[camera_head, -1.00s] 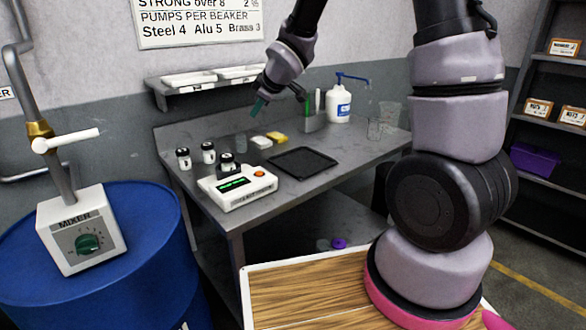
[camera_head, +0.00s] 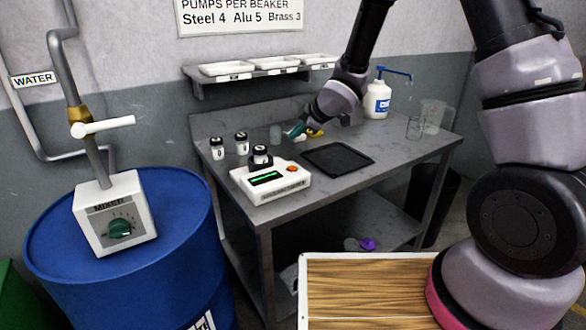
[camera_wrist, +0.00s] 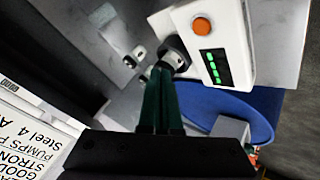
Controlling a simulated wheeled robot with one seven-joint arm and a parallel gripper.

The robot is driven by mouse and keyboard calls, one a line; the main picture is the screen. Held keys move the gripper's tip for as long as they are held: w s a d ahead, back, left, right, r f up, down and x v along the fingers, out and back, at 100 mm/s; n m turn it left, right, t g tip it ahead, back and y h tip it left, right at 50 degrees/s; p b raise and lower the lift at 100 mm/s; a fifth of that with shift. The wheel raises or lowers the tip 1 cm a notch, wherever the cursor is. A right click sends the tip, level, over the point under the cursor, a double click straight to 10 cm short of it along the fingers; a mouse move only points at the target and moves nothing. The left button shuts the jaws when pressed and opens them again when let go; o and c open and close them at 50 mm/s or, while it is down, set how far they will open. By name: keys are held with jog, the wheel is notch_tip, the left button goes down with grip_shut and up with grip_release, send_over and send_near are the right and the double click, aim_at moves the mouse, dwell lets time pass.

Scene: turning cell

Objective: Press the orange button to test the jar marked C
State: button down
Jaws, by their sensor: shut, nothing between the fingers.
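A white tester (camera_head: 270,183) with a green-lit display stands near the front of the grey bench. Its orange button (camera_head: 292,168) is at the right of its top; the button also shows in the wrist view (camera_wrist: 202,27). My gripper (camera_head: 294,132) is shut and empty, above the bench behind the tester, apart from the button. Its green fingers (camera_wrist: 160,100) show in the wrist view.
A black tray (camera_head: 338,159) lies right of the tester. A blue drum (camera_head: 120,260) with a mixer box (camera_head: 115,215) stands left of the bench.

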aim_at(295, 168)
jog(key=shift+f, duration=4.05)
jog(key=shift+f, duration=0.1)
jog(key=shift+f, duration=0.3)
jog(key=shift+f, duration=0.4)
jog(key=shift+r, duration=0.8)
jog(key=shift+r, duration=2.55)
